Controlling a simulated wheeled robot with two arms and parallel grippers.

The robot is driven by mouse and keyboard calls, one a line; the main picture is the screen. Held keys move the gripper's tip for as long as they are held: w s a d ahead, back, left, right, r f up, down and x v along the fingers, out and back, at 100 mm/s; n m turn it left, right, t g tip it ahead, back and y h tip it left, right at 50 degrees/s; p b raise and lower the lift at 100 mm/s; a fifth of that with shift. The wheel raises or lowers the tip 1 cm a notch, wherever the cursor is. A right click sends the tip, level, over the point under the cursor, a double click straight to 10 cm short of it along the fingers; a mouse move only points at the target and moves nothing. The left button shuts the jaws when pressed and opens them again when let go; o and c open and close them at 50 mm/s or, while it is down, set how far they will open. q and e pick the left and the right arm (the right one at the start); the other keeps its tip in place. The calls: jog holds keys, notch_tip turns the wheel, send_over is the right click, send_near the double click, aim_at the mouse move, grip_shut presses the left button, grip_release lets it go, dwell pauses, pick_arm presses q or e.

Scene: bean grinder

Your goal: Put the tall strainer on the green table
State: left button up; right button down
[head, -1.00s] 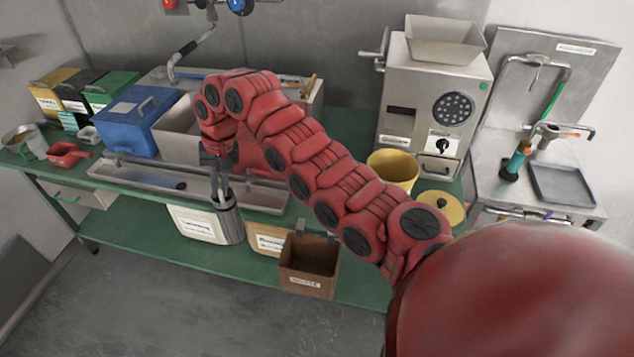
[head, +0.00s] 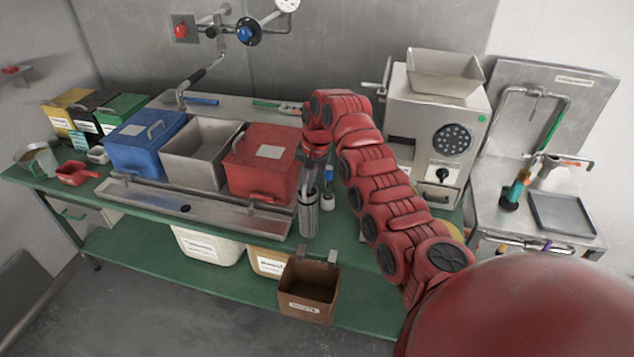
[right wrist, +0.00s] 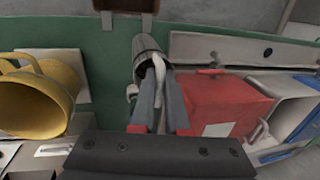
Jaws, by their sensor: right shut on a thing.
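The tall strainer (head: 308,217) is a narrow grey metal cylinder, held about upright. My right gripper (head: 309,184) is shut on its upper end. In the right wrist view the fingers (right wrist: 159,88) close at the rim of the strainer (right wrist: 147,50). The strainer is in front of the green table (head: 345,265) top in the head view, right of the long metal trough (head: 200,205). I cannot tell whether its base touches the table. My left gripper is not in view.
A red lidded box (head: 262,165) stands left of the gripper, and a small blue-and-white item (head: 328,190) stands close behind it. The grinder (head: 437,130) is to the right. A yellow jug (right wrist: 35,100) shows in the wrist view. A brown box (head: 308,290) hangs below the table's front edge.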

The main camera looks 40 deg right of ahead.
jog(key=d+f+p, duration=0.1)
jog(key=d+f, duration=0.1)
jog(key=w+d+f+p, duration=0.1)
jog(key=d+f+p, duration=0.1)
jog(key=shift+d, duration=0.15)
dwell(0.4)
jog(key=c, duration=0.9)
grip_release()
